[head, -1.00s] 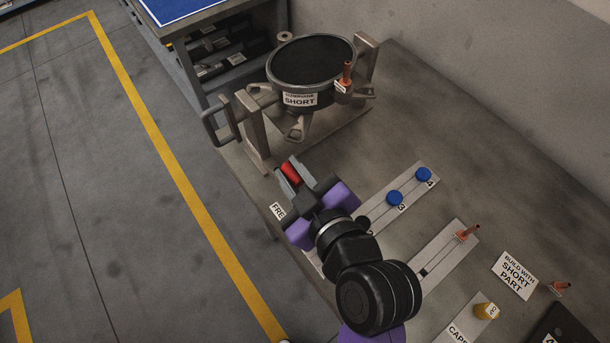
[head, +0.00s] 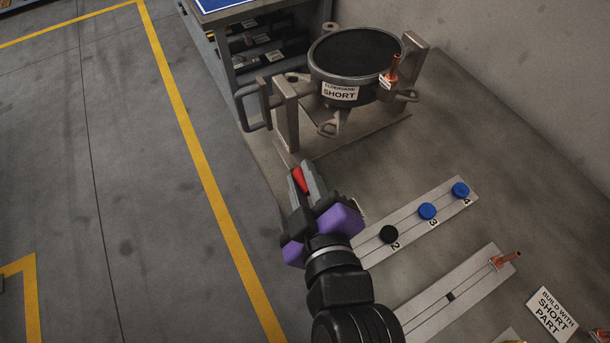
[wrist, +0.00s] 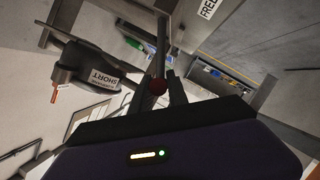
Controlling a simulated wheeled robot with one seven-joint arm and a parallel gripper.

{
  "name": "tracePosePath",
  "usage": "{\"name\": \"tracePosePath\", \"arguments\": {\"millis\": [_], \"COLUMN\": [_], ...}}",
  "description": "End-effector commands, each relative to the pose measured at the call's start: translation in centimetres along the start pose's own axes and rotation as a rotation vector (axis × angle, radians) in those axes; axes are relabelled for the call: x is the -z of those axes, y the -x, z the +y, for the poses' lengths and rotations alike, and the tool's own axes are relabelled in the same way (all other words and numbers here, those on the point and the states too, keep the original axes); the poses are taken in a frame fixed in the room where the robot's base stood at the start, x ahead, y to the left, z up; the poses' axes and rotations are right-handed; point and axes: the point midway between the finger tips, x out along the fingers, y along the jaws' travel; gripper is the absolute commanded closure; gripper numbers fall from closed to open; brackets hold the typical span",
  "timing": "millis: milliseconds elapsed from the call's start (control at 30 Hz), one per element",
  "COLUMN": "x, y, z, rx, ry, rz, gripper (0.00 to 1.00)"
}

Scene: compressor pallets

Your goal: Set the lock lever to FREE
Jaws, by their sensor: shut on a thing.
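My gripper (head: 306,184) is shut on the red knob (head: 298,178) of the lock lever, near the bench's left edge. The red knob also shows between the fingers in the wrist view (wrist: 158,87), with a dark lever rod (wrist: 161,40) running up from it. A white FREE label (wrist: 208,8) is at the top of the wrist view, right of the rod. In the head view that label is hidden, seemingly behind my gripper. The lever's pivot is not clear in either view.
A round dark drum (head: 357,52) labelled SHORT sits in a metal cradle behind my gripper, with an upright post (head: 286,118) close by. A plate (head: 408,228) with a black knob and blue knobs lies to the right. Floor is open on the left.

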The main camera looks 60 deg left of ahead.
Motion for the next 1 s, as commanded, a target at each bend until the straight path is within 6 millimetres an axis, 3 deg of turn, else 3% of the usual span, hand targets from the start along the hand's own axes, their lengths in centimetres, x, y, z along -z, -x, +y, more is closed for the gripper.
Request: {"name": "tracePosePath", "arguments": {"millis": [200,233,333,733,1000], "x": [-0.2,-0.2,-0.2,-0.2,-0.2], "y": [-0.1,-0.1,-0.1,0.6,4.7], "z": [-0.3,-0.3,-0.3,-0.2,-0.2], "rx": [0.008,0.009,0.008,0.004,0.003], "ry": [-0.003,-0.003,-0.003,-0.002,-0.003], "rz": [-0.005,-0.005,-0.004,-0.002,-0.003], "gripper": [1.00,0.76,0.59,0.59,0.59]}}
